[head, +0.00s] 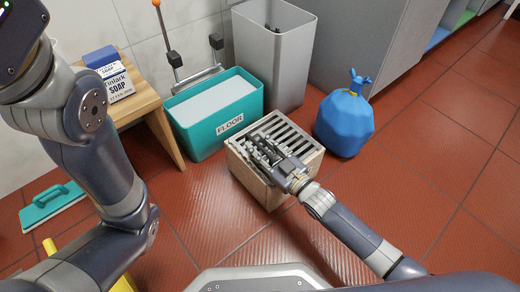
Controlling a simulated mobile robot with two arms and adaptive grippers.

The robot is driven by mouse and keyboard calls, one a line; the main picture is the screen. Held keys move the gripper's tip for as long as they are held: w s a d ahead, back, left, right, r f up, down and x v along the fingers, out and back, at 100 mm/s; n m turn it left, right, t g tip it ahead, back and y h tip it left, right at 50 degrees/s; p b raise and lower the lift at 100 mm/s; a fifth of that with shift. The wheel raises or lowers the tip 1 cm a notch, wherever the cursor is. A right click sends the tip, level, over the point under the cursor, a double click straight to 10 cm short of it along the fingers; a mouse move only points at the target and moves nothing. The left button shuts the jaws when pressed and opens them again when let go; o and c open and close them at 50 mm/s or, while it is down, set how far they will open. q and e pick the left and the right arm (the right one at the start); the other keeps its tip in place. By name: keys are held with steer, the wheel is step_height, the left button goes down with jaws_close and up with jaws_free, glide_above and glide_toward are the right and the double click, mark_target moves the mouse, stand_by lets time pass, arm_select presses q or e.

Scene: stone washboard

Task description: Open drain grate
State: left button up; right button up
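The drain grate (291,136) is a set of pale metal bars with dark slots. It lies on top of a beige, box-shaped drain (243,171) in the middle of the head view, and it looks level. My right arm comes in from the lower right. Its gripper (264,150) is over the front left part of the grate and hides some of the bars. I cannot tell whether the fingers touch or hold a bar. My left arm stands at the left side, and its gripper is out of view.
A teal bucket (196,139) marked FLOOR is close behind the drain at left. A grey bin (268,60) stands behind, a blue bag (344,122) to the right. A wooden stool (140,97) holds a soap box (116,82). Red tiled floor (440,195) is clear at right.

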steer(key=shift+w, duration=0.1)
jaws_close()
steer(key=shift+r, duration=0.1)
